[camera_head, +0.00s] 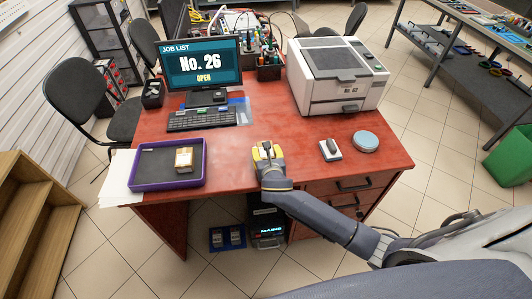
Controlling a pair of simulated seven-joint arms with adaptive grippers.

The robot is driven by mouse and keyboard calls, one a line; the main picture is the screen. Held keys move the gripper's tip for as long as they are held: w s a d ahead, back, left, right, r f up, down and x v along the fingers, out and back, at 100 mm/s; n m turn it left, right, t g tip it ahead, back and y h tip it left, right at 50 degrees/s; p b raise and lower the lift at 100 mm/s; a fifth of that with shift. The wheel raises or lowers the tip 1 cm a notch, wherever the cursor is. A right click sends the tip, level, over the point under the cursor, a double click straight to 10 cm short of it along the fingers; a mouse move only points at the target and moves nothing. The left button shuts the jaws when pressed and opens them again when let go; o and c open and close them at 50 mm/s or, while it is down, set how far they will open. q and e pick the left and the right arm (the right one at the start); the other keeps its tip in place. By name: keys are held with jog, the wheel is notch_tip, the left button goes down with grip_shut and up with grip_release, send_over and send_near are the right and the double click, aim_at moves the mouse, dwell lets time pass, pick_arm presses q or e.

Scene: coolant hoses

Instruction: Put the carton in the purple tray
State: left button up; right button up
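The carton (184,161) is a small tan box with a pale top. It sits inside the purple tray (204,163), in the right part of its dark floor. The tray lies at the left front of the red desk. My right gripper (267,149) is over the desk, to the right of the tray and apart from it. Its yellow-tipped fingers look spread, and I see nothing held between them. My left gripper is out of view.
White paper (119,178) lies partly under the tray's left side. A keyboard (201,117) and monitor (201,65) stand behind. A printer (336,78), a mouse-like item on a white pad (330,150) and a round blue-grey tin (365,142) are on the right. The desk between tray and gripper is clear.

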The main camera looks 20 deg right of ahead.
jog(key=shift+f, duration=0.15)
jog(key=o, duration=1.1)
jog(key=shift+s+a+r, duration=0.1)
jog(key=shift+s+r, duration=0.15)
jog(key=v, duration=1)
jog(key=shift+s+r, duration=0.2)
jog(key=shift+s, duration=0.1)
jog(key=shift+o, duration=0.9)
jog(key=shift+s+a+r, duration=0.1)
jog(key=shift+s+r, duration=0.05)
jog(key=shift+s, duration=0.2)
